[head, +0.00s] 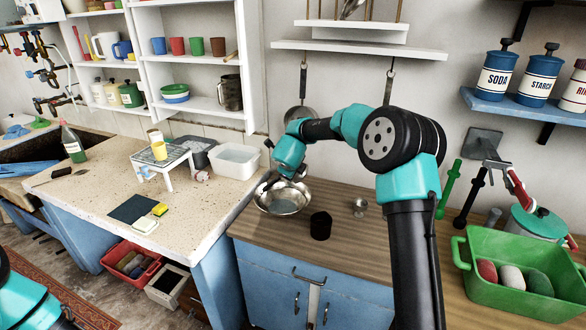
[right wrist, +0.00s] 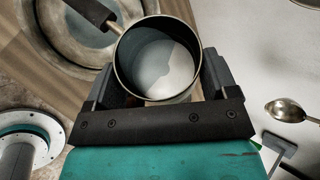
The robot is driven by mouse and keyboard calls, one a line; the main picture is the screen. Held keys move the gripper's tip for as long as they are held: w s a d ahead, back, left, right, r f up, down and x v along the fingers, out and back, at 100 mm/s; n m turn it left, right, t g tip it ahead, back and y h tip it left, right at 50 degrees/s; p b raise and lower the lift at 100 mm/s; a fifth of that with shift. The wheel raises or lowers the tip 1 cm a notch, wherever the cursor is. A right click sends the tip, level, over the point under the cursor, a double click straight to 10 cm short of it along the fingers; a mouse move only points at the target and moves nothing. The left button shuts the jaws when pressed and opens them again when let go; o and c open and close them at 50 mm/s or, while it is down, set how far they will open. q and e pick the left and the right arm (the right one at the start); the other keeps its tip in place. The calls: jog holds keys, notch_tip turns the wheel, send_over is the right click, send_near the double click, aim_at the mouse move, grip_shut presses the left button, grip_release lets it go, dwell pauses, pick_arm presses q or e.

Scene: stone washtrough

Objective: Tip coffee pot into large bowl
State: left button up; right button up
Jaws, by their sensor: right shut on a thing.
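The large bowl (head: 270,204) is a wide metal bowl on the wooden counter, just right of the stone slab. My right gripper (head: 270,181) is over its back left rim. In the right wrist view the gripper (right wrist: 156,82) is shut on the coffee pot (right wrist: 121,72), a round metal pot with a dark handle (right wrist: 92,12). I see into its open mouth; the inside is grey with a paler patch, and I cannot tell what that is. The bowl (right wrist: 55,62) shows behind the pot. In the head view the arm hides most or all of the pot. My left gripper is out of view.
A black cup (head: 320,226) and a small metal cup (head: 360,207) stand right of the bowl. A white tub (head: 235,160) and a small rack (head: 160,160) stand on the slab. A green crate (head: 520,298) is at the right. Utensils (head: 300,115) hang on the wall behind.

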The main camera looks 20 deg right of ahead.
jog(key=shift+a+r, duration=0.1)
jog(key=shift+r, duration=0.1)
jog(key=shift+w+a+r+n+h, duration=0.2)
jog(key=shift+r+n+h, duration=0.1)
jog(key=shift+r+h, duration=0.15)
jog(key=shift+r, duration=0.2)
dwell(0.8)
jog(key=shift+a+r+h, duration=0.15)
jog(key=shift+r+h, duration=0.2)
jog(key=shift+h, duration=0.1)
dwell(0.6)
jog(key=shift+a+r+n+g, duration=0.1)
jog(key=shift+r+n+g, duration=0.1)
jog(key=shift+n+g, duration=0.1)
jog(key=shift+w+r+h, duration=0.1)
jog(key=shift+r+h, duration=0.15)
jog(key=shift+h, duration=0.05)
jog(key=shift+w+a+r+n+h, duration=0.1)
jog(key=shift+a+r+n+h, duration=0.15)
jog(key=shift+r+n+h, duration=0.2)
dwell(1.0)
jog(key=shift+f, duration=0.1)
